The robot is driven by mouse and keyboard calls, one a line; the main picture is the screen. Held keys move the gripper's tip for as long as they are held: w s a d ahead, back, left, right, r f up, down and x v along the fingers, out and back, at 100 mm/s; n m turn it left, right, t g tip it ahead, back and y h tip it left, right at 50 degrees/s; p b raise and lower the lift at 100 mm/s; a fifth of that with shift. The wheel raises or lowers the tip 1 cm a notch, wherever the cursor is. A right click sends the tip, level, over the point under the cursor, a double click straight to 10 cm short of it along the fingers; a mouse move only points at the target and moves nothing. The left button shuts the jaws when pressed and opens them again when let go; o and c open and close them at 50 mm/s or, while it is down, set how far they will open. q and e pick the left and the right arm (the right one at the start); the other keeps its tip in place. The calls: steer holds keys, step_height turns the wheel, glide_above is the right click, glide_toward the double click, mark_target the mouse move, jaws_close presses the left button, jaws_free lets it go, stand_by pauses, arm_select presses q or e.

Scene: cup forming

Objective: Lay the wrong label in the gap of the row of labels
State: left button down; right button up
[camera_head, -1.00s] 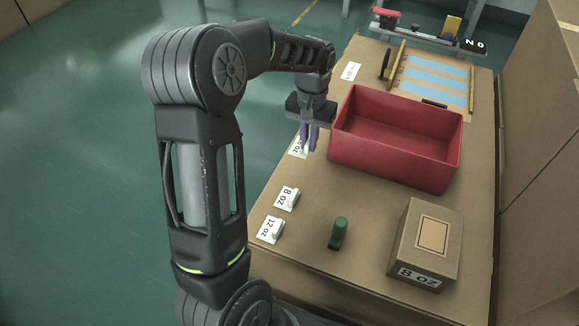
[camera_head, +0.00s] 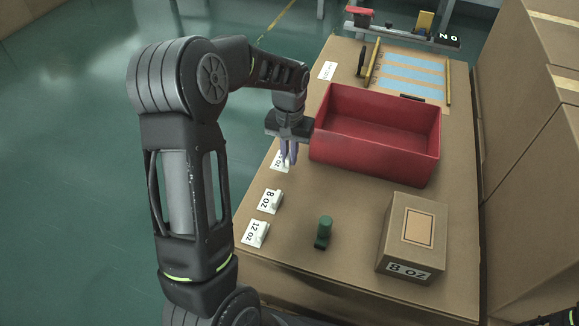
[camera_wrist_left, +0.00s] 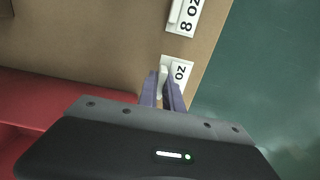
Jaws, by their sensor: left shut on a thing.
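My left gripper (camera_head: 288,162) points down at the left edge of the cardboard surface. I cannot tell whether this label touches the surface. The "8 OZ" label (camera_head: 269,201) and the "12 OZ" label (camera_head: 255,233) lie nearer in the same row, each with a white tab. The 8 OZ label also shows in the left wrist view (camera_wrist_left: 184,16). Another white label (camera_head: 327,71) lies at the far left.
A red open bin (camera_head: 375,162) stands right of the gripper. A green-topped object (camera_head: 325,231) and a small box marked 8 OZ (camera_head: 412,240) stand nearer. Blue strips (camera_head: 413,74) and a rail fixture (camera_head: 400,28) are at the back. Tall cartons (camera_head: 530,150) border the right.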

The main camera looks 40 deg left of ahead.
mark_target(290, 175)
arm_select(q)
steer(key=shift+f+b, duration=0.65)
steer(key=shift+f, duration=1.8)
steer(key=shift+f, duration=0.2)
steer(key=c, duration=1.5)
jaws_free()
steer(key=shift+r, duration=0.1)
step_height(290, 175, up, 12)
steer(key=p, duration=0.3)
steer(key=shift+r, duration=0.1)
